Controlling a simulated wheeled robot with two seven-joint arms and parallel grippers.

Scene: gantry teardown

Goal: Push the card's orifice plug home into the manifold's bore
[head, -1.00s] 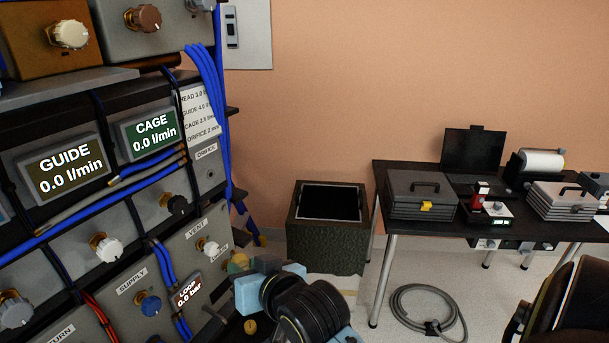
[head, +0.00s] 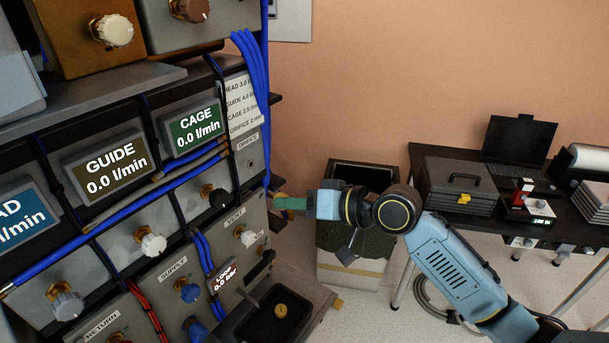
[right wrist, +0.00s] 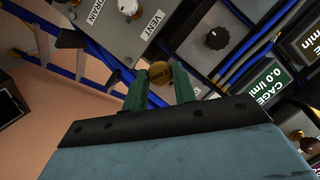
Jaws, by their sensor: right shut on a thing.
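A white card (head: 243,108) on the rack lists settings, with an orifice line reading 2 mm. Below it is the grey manifold face labelled ORIFICE (head: 250,160), with a small dark bore. My right gripper (head: 280,203) is to the right of and below that face, its green fingers pointing left, apart from it. In the right wrist view its fingers are shut on a round brass orifice plug (right wrist: 160,74) marked 2 mm. The grey face with a dark hole (right wrist: 199,113) shows to the plug's right. The plug is hard to make out in the head view. My left gripper is out of view.
A dark tray (head: 305,318) below holds another brass plug (head: 281,311). Blue hoses (head: 255,75) run down the rack edge near the manifold. Knobs, including a black one (head: 214,196), stick out nearby. A bin (head: 352,245) and equipment table (head: 480,215) stand behind my arm.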

